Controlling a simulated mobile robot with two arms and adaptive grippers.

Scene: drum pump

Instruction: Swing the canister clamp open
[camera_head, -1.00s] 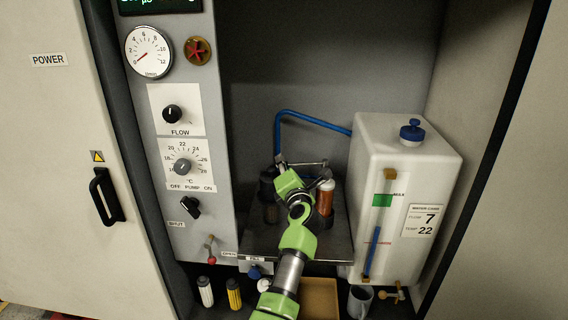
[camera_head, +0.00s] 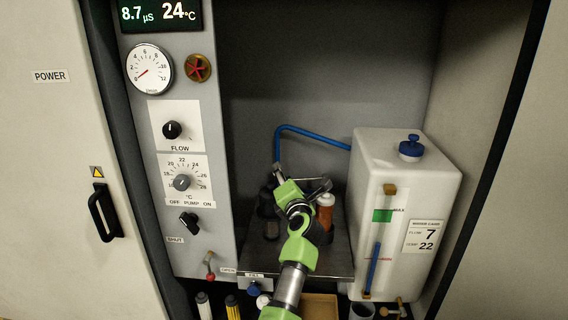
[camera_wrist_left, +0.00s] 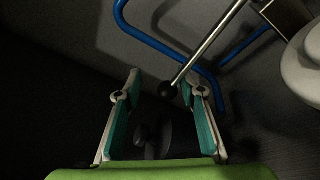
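The clamp's metal rod (camera_wrist_left: 208,42) ends in a black ball knob (camera_wrist_left: 167,90). In the left wrist view the knob shows between the two teal-padded fingers of my left gripper (camera_wrist_left: 161,84), nearer the right one. The fingers are apart; I cannot tell whether either touches the knob. In the head view my left gripper (camera_head: 278,171) is over the shelf, and my green arm hides much of what stands there. An orange-brown canister with a pale cap (camera_head: 325,213) stands just right of the arm. A dark canister (camera_head: 268,216) stands left of it, partly hidden. My right gripper is not in view.
A white water tank (camera_head: 397,170) with a blue cap stands right of the shelf (camera_head: 332,262). A blue hose (camera_head: 312,134) runs behind the gripper. The control panel (camera_head: 180,130) is on the left. Several small items sit below the shelf.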

